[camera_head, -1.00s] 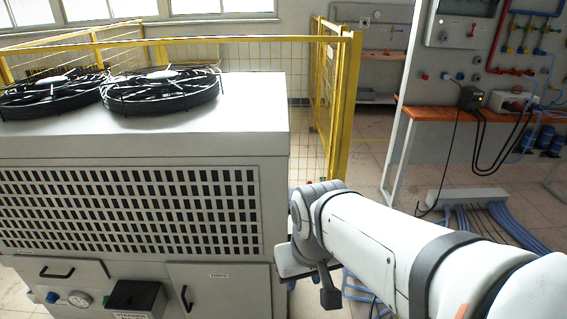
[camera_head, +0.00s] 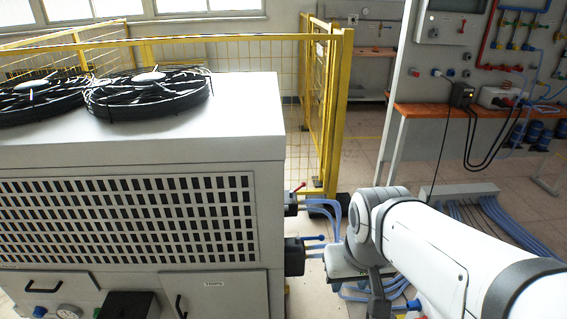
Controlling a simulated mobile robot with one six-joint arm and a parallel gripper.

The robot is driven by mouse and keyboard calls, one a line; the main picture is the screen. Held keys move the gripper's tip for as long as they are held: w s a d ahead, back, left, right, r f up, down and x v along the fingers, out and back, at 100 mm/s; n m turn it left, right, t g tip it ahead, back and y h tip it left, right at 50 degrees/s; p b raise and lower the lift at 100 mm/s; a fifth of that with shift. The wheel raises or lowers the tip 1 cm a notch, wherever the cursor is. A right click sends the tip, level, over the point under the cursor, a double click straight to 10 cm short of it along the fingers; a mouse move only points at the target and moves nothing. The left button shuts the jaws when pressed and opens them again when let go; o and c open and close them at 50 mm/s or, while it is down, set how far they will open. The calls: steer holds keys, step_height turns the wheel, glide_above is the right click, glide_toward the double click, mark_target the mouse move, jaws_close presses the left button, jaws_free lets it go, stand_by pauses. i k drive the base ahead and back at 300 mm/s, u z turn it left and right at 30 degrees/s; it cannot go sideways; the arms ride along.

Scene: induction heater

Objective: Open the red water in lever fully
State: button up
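A small red lever (camera_head: 299,186) shows on the right side of the grey cabinet (camera_head: 225,145), above a dark fitting with blue hoses. It looks tilted, but it is too small to tell how far open it is. A blue lever (camera_head: 315,238) sits lower, on a second dark fitting (camera_head: 294,256). My gripper (camera_head: 376,288) is right of and below both levers, apart from them. It is partly hidden by my own wrist, and its fingertips are not clear. I see nothing held in it.
Blue hoses (camera_head: 334,212) run from the cabinet side down to the floor near my arm. A yellow fence (camera_head: 335,110) stands behind. An orange bench (camera_head: 440,111) and a wall panel with red and blue pipes are at the right. Two black fans (camera_head: 148,92) top the cabinet.

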mark_target(292, 193)
steer(key=z, duration=0.1)
steer(key=i, duration=1.05)
steer(key=u, duration=0.05)
